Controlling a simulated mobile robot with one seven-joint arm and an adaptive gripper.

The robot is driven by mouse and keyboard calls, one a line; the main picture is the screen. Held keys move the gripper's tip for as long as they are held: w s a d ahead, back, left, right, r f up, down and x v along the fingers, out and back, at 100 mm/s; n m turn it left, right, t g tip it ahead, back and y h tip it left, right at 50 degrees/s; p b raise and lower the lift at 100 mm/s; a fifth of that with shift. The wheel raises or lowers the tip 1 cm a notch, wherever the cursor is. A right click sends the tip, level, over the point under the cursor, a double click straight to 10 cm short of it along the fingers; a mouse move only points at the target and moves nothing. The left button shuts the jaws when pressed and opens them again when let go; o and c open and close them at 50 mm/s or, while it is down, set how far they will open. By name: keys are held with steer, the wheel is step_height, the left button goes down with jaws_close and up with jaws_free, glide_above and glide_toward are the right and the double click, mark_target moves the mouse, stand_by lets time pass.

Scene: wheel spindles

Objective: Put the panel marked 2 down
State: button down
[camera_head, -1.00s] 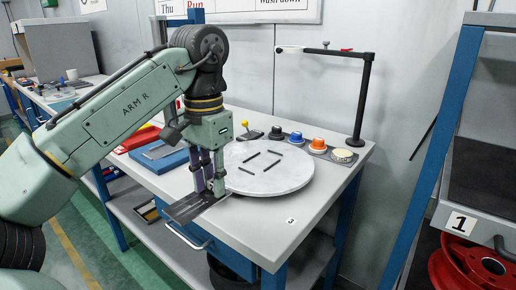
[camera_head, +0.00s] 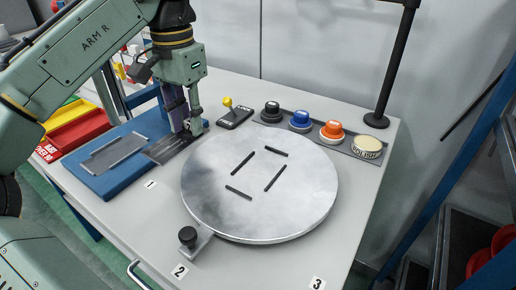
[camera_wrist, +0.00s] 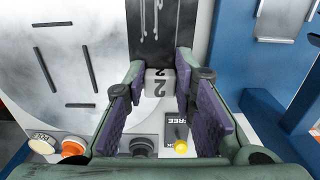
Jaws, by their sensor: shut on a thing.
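My gripper (camera_head: 187,134) is shut on the white tab marked 2 of a dark flat panel (camera_head: 166,150). In the wrist view my gripper (camera_wrist: 160,85) has the tab (camera_wrist: 158,84) between its pads, and the dark panel (camera_wrist: 158,32) with pale streaks extends beyond it. In the head view the panel is at the right edge of the blue pad (camera_head: 100,184), left of the round disc. I cannot tell whether it touches the pad or table. Another grey panel (camera_head: 116,153) lies on the pad; it also shows in the wrist view (camera_wrist: 285,20).
The round metal disc (camera_head: 215,205) with several dark slots fills the table's middle. A yellow-knobbed lever (camera_head: 228,103) and several coloured buttons (camera_head: 301,120) line the back. A black post (camera_head: 390,75) stands behind right. Red bins (camera_head: 75,127) are left.

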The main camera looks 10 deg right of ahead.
steer(key=p, duration=0.1)
glide_above(270, 159)
steer(key=shift+w+a+f, duration=0.1)
steer(key=shift+a+f, duration=0.2)
steer(key=shift+f, duration=0.25)
steer(key=shift+d+f+p, duration=0.15)
steer(key=shift+f+p, duration=0.1)
steer(key=shift+f, duration=0.7)
steer(key=shift+d+f+p, duration=0.15)
steer(key=shift+f+p, duration=0.05)
steer(key=shift+f, duration=0.7)
steer(key=c, duration=1.3)
jaws_free()
steer(key=shift+r, duration=0.1)
step_height(270, 159, up, 12)
steer(key=shift+f, duration=0.1)
